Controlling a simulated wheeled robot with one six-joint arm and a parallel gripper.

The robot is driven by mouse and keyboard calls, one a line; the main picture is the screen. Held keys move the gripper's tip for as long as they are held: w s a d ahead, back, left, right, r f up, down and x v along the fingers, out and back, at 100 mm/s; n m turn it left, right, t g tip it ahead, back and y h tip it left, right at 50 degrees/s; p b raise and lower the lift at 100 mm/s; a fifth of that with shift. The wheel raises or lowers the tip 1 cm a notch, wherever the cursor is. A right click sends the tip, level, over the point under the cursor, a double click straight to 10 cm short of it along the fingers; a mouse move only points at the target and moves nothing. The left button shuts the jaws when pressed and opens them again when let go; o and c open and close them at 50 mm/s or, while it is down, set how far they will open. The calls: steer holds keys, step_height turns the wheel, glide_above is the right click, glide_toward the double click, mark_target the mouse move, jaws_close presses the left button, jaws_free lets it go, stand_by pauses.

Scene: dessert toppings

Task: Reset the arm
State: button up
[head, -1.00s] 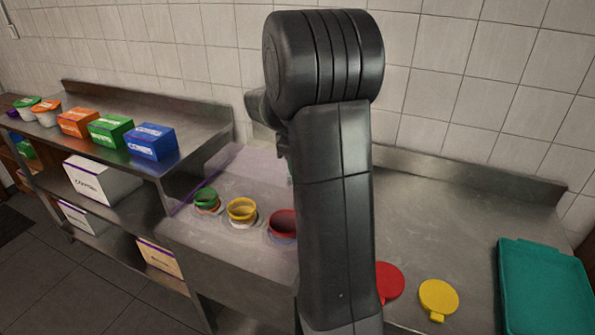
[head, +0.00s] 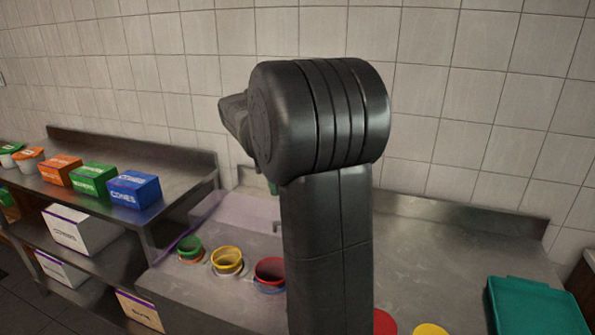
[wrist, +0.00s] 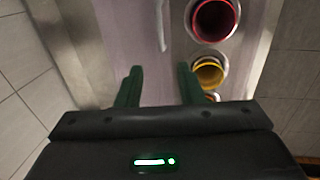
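My arm stands large in the middle of the head view and hides part of the counter. My gripper (wrist: 160,86) shows in the wrist view with its two green fingers apart and nothing between them. It is above the purple-tinted tray area of the counter, beside the red cup (wrist: 214,19) and the yellow cup (wrist: 208,72). In the head view the green cup (head: 190,246), the yellow cup (head: 227,260) and the red cup (head: 270,271) stand in a row left of my arm. The gripper's fingers are mostly hidden behind the arm there.
A steel shelf at left holds an orange box (head: 60,171), a green box (head: 93,181), a blue box (head: 134,190) and tubs (head: 29,160). A red lid (head: 384,322), a yellow lid (head: 430,330) and a teal tray (head: 535,305) lie at right. The tiled wall rises behind.

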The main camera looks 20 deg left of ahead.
steer(key=w+f, duration=0.1)
steer(key=f, duration=0.8)
steer(key=w+f, duration=0.1)
steer(key=f, duration=0.3)
steer(key=shift+w+d+f+p, duration=0.15)
steer(key=shift+w+f+p, duration=0.15)
steer(key=shift+f+p, duration=0.1)
steer(key=shift+s+r, duration=0.15)
steer(key=shift+s, duration=0.5)
